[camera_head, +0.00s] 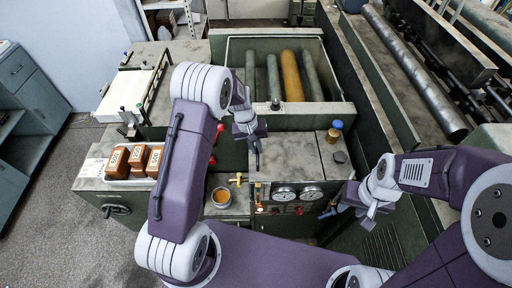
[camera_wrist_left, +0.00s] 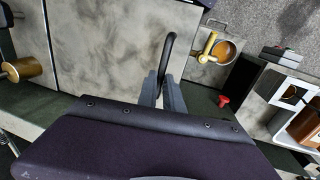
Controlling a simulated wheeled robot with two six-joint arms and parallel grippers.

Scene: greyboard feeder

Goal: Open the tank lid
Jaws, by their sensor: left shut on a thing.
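The tank lid (camera_head: 286,158) is a worn grey panel on the green machine, left of a seam in the head view. The panel also fills the upper middle of the left wrist view (camera_wrist_left: 115,65). It looks flat. My left gripper (camera_head: 257,158) is at the panel's left edge. In the left wrist view its fingers (camera_wrist_left: 163,92) are shut on a black curved handle (camera_wrist_left: 170,50) that sticks out past the fingertips. My right gripper (camera_head: 330,212) is at the right, beside the gauge panel, away from the lid. Its finger opening is too small to tell.
A cup of orange liquid (camera_head: 221,196) and a yellow tap (camera_head: 237,179) sit left of the gauges (camera_head: 298,193). Several orange boxes (camera_head: 133,160) stand in a white tray at left. A blue-capped brass fitting (camera_head: 335,131) rises right of the lid. Rollers (camera_head: 291,76) lie behind.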

